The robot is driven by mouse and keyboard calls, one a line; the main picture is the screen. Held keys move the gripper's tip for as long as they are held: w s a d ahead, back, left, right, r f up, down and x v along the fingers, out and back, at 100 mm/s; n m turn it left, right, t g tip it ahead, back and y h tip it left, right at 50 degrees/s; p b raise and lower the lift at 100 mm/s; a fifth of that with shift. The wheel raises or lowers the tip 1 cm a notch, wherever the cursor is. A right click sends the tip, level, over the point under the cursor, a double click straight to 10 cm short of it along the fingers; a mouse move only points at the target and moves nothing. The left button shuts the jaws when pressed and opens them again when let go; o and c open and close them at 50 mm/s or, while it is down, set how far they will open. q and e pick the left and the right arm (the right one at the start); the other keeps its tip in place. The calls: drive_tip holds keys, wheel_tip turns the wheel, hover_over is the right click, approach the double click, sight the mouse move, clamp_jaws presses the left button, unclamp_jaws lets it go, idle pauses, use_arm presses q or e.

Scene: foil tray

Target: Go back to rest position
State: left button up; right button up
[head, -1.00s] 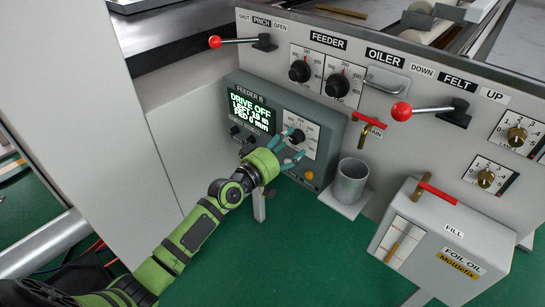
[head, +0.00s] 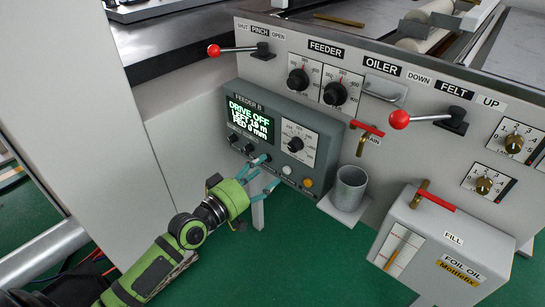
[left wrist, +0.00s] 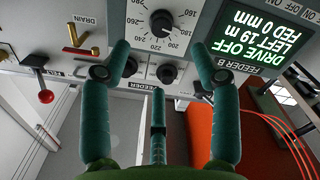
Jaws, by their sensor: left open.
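My left gripper (head: 268,173) has a green body and teal fingers. In the head view it hangs in front of the lower edge of the grey Feeder B control box (head: 241,101), apart from the dial as far as I can see. Its fingers are spread and hold nothing. In the left wrist view the open fingers (left wrist: 160,70) frame the box's white dial plate with its black knob (left wrist: 163,22). The box's screen (left wrist: 262,32) reads drive off, left 19 m, fed 0 mm. My right gripper does not show.
A metal cup (head: 350,187) stands on a small shelf right of the box. A foil oil box (head: 445,245) with a red-handled valve (head: 437,201) is at the lower right. Red-ball levers (head: 399,119) stick out of the panel. The green floor (head: 300,265) in front is clear.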

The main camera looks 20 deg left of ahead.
use_arm(q)
drive_tip(key=s+a+f+m+g+y, duration=0.15)
drive_tip(key=s+f, duration=0.25)
drive_tip(key=f, duration=0.8)
drive_tip(key=s+a+f+g+y, duration=0.1)
drive_tip(key=s+f+g+y, duration=0.2)
drive_tip(key=f, duration=0.9)
drive_tip(key=s+a+f+m+g+y, duration=0.1)
drive_tip(key=s+f+g, duration=0.3)
drive_tip(key=f, duration=0.8)
drive_tip(key=s+d+f+m+g, duration=0.2)
drive_tip(key=s+f, duration=0.5)
drive_tip(key=s, duration=0.3)
drive_tip(key=s+d+f+m+g, duration=0.2)
drive_tip(key=s+f, duration=0.5)
drive_tip(key=s, duration=0.4)
drive_tip(key=s+r+g+p, duration=0.3)
drive_tip(key=s+r+p, duration=0.6)
drive_tip(key=s+p, duration=0.3)
drive_tip(key=shift+s+a+y, duration=0.25)
drive_tip(key=shift+s+y, duration=0.1)
drive_tip(key=shift+s, duration=0.5)
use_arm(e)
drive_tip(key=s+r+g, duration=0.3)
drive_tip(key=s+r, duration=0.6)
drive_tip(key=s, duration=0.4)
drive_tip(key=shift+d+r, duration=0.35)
